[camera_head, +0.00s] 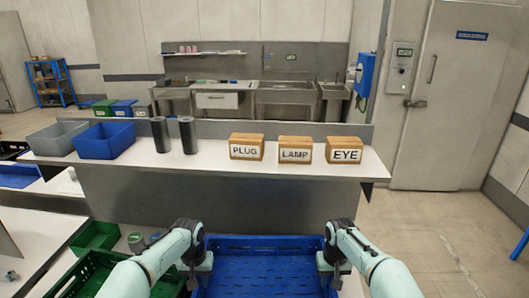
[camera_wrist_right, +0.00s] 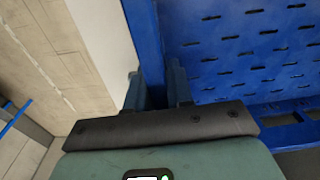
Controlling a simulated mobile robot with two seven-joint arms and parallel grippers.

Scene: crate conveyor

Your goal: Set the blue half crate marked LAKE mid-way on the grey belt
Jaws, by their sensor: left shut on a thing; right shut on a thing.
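A blue crate (camera_head: 265,268) with a slotted floor is at the bottom middle of the head view, between my two arms. No marking shows on the sides that I see, so I cannot read LAKE on it. My left gripper (camera_head: 204,264) is shut on its left wall. My right gripper (camera_head: 326,262) is shut on its right wall. In the right wrist view the fingers of the right gripper (camera_wrist_right: 157,88) straddle the wall of the crate (camera_wrist_right: 240,65). The near end of the crate is cut off. I cannot make out the grey belt.
Green crates (camera_head: 97,236) stand at the lower left. A white counter (camera_head: 210,158) ahead holds a grey bin (camera_head: 57,137), a blue bin (camera_head: 104,140), two dark cylinders and wooden boxes marked PLUG (camera_head: 247,147), LAMP (camera_head: 296,149) and EYE (camera_head: 344,150). Floor on the right is free.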

